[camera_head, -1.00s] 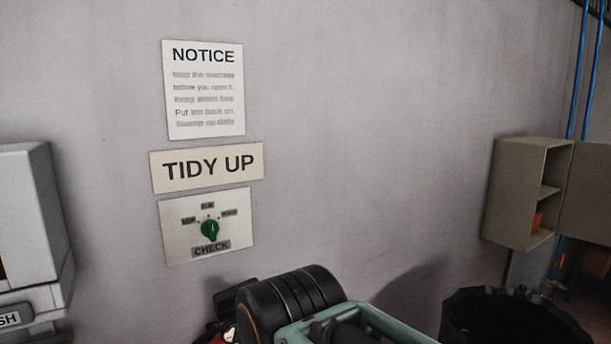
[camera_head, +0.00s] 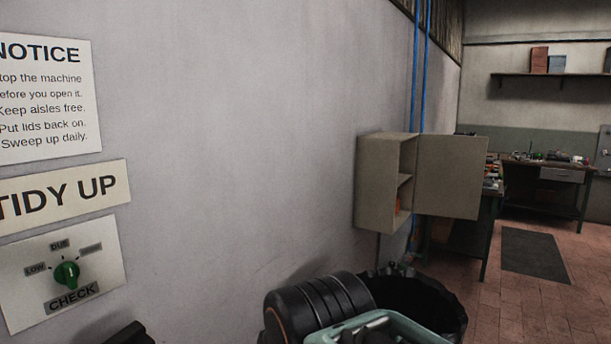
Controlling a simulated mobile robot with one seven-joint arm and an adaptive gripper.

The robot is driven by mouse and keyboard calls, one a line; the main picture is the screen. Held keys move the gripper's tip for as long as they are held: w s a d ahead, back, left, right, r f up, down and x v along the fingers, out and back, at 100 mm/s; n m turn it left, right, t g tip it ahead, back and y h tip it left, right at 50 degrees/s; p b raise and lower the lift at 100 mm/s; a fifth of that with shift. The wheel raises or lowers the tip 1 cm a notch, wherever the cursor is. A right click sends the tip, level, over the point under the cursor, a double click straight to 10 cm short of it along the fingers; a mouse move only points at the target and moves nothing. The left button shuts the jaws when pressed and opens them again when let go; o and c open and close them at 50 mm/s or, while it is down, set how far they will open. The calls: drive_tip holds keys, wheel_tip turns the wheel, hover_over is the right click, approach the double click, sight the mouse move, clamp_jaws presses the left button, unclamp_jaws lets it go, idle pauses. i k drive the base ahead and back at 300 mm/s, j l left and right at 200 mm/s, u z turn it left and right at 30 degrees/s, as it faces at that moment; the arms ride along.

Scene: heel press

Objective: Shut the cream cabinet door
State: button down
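The cream cabinet (camera_head: 378,185) hangs on the grey wall, right of the picture's middle in the head view. Its door (camera_head: 453,178) stands wide open, swung out to the right. The open front shows a shelf and a small orange thing (camera_head: 398,205) low inside. Part of my arm, black and pale green, shows at the bottom middle, below and nearer than the cabinet. My gripper's fingers cannot be made out in this view.
A black bin (camera_head: 440,300) stands below the cabinet, partly behind my arm. Blue pipes (camera_head: 420,70) run down the wall behind the cabinet. Workbenches (camera_head: 545,180) stand at the far right. The tiled floor (camera_head: 540,305) at right is mostly clear, with a dark mat (camera_head: 533,252).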

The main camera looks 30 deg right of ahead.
sight(451, 168)
drive_tip(key=l+z, duration=0.1)
drive_tip(key=z, duration=3.7)
drive_tip(key=i+u, duration=0.15)
drive_tip(key=i, duration=0.3)
drive_tip(key=i+l+u, duration=0.1)
drive_tip(key=i, duration=0.4)
drive_tip(key=i+u, duration=0.4)
drive_tip(key=i+l+u, duration=0.1)
drive_tip(key=i+u, duration=0.6)
drive_tip(key=i, duration=0.25)
drive_tip(key=i+u, duration=0.35)
drive_tip(key=i, duration=0.2)
drive_tip(key=i+u, duration=0.25)
drive_tip(key=i, duration=0.3)
drive_tip(key=i+l+u, duration=0.1)
drive_tip(key=i+u, duration=0.15)
drive_tip(key=i, duration=0.25)
drive_tip(key=i+l+u, duration=0.1)
drive_tip(key=i+u, duration=0.2)
drive_tip(key=i, duration=0.85)
